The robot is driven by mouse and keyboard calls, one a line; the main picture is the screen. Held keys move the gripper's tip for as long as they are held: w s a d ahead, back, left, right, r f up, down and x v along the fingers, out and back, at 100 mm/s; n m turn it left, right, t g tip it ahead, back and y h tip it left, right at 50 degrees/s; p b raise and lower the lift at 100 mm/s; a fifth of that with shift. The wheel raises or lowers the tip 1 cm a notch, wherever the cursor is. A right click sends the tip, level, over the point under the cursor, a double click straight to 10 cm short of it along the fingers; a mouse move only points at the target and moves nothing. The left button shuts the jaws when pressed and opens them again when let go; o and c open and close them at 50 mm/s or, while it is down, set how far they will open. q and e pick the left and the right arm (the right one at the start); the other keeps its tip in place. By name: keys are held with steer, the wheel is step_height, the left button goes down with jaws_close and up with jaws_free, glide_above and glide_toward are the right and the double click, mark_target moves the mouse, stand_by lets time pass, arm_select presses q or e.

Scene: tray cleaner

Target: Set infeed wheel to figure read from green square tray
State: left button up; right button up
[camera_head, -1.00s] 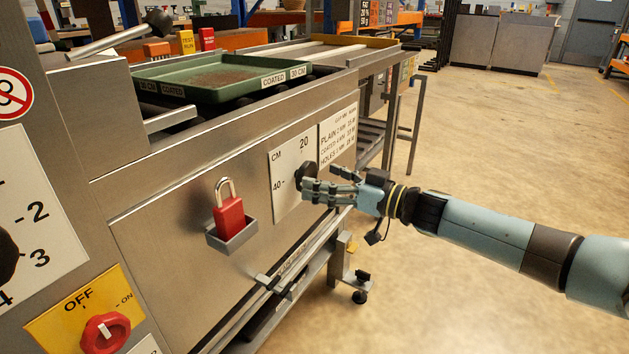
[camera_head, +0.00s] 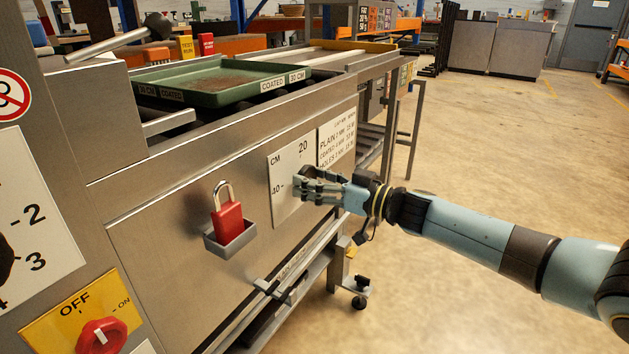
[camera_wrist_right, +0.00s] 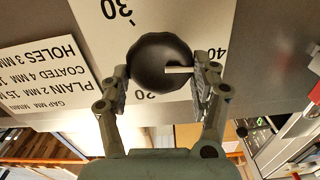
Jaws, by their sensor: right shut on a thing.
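The green square tray (camera_head: 215,88) lies on the machine's top at the left, with brown residue in it. Its front labels read COATED and 30 CM. The black round wheel (camera_wrist_right: 155,50) sits on a white CM scale plate (camera_head: 284,165) on the machine's front. In the right wrist view its white pointer line aims right, toward the 40 side. My right gripper (camera_head: 308,183) is shut on the wheel, one finger on each side of it in the right wrist view (camera_wrist_right: 163,78). In the head view the fingers mostly hide the wheel. My left gripper is out of view.
A red padlock (camera_head: 228,222) hangs in a small holder left of the scale plate. A red OFF/ON switch (camera_head: 101,336) and another dial plate (camera_head: 30,225) are at far left. A printed chart (camera_head: 337,140) is beside the scale. Floor at right is clear.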

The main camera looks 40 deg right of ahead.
steer(key=shift+n, duration=0.3)
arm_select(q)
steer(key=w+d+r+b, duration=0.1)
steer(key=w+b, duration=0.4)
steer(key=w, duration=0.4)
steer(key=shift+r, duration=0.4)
arm_select(e)
steer(key=shift+s+a+f+n, duration=0.1)
steer(key=shift+f+n, duration=0.1)
steer(key=shift+n, duration=3.85)
steer(key=shift+a+f+n, duration=0.1)
steer(key=shift+f+n, duration=0.15)
steer(key=shift+n, duration=3.85)
steer(key=shift+s+a+f+n, duration=0.1)
steer(key=shift+f+n, duration=0.1)
steer(key=shift+n, duration=3.85)
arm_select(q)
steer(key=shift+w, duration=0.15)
arm_select(e)
steer(key=o, duration=1.2)
steer(key=shift+r, duration=0.1)
steer(key=shift+c, duration=0.2)
